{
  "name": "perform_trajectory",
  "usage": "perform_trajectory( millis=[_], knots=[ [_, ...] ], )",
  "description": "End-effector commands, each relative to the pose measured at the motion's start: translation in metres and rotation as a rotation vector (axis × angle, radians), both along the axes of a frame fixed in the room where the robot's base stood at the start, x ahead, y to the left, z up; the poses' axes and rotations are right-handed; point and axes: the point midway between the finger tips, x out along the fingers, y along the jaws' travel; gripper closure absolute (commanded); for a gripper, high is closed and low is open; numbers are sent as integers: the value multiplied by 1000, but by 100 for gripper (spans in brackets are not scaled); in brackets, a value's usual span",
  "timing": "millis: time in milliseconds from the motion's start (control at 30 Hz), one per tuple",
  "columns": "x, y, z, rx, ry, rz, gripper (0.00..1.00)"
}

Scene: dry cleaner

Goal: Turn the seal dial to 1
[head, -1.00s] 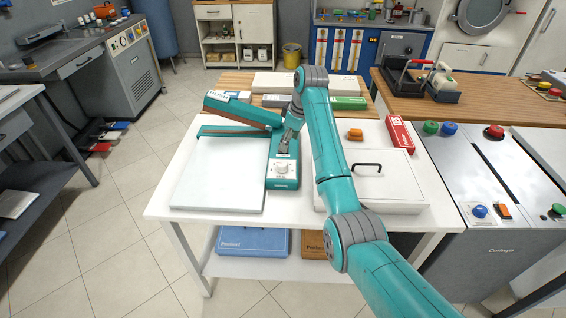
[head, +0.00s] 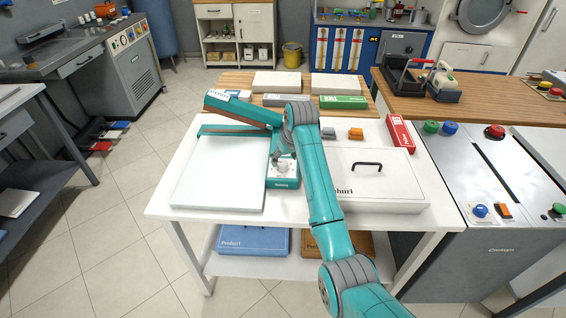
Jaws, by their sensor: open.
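The seal dial (head: 283,172) is a pale round knob on the teal control box (head: 284,184) of the sealer, on the white table. Its numbers are too small to read, and my arm partly covers the box. The sealer's teal arm (head: 243,110) is raised at a slant, behind its white plate (head: 218,178). My gripper (head: 278,157) is close above the dial, at its far left side. It is open, its fingers are small and partly hidden by my wrist, and I cannot tell whether they touch the knob.
A white lidded box (head: 375,182) with a black handle is right of the sealer. The white plate's surface is clear.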

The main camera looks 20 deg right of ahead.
Motion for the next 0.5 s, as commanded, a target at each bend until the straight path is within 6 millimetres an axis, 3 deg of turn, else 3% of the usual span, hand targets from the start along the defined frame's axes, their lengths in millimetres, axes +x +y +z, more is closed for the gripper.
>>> perform_trajectory(
  millis=[200,500],
  knots=[
    [10,2,-24,0,1,1,33],
    [13,3,-32,0,-1,1,33]
  ],
)
